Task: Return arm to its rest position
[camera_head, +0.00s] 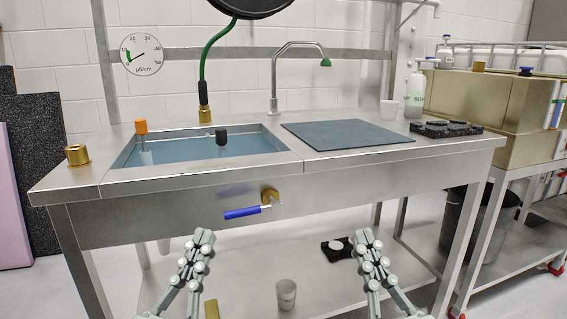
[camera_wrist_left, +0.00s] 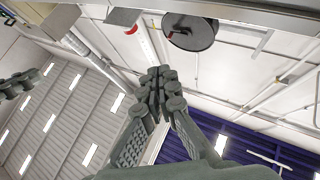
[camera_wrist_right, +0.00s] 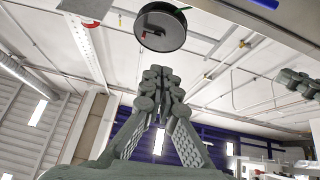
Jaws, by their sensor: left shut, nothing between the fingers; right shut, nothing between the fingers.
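My left gripper (camera_head: 203,240) is in front of the steel sink table (camera_head: 330,176), low in the head view, left of centre. Its fingers are shut and empty; they also show shut in the left wrist view (camera_wrist_left: 158,82). My right gripper (camera_head: 366,240) is at a similar height to the right, also shut and empty. It shows in the right wrist view (camera_wrist_right: 160,80) with its fingertips together. Both grippers point upward, apart from each other and touching nothing that I can see.
The table's front carries a valve with a blue handle (camera_head: 242,212) between and above the grippers. A water-filled basin (camera_head: 180,149) and a dark mat (camera_head: 345,135) are on top. A cup (camera_head: 286,294) and a black holder (camera_head: 338,250) stand on the lower shelf. A cart (camera_head: 520,170) is at right.

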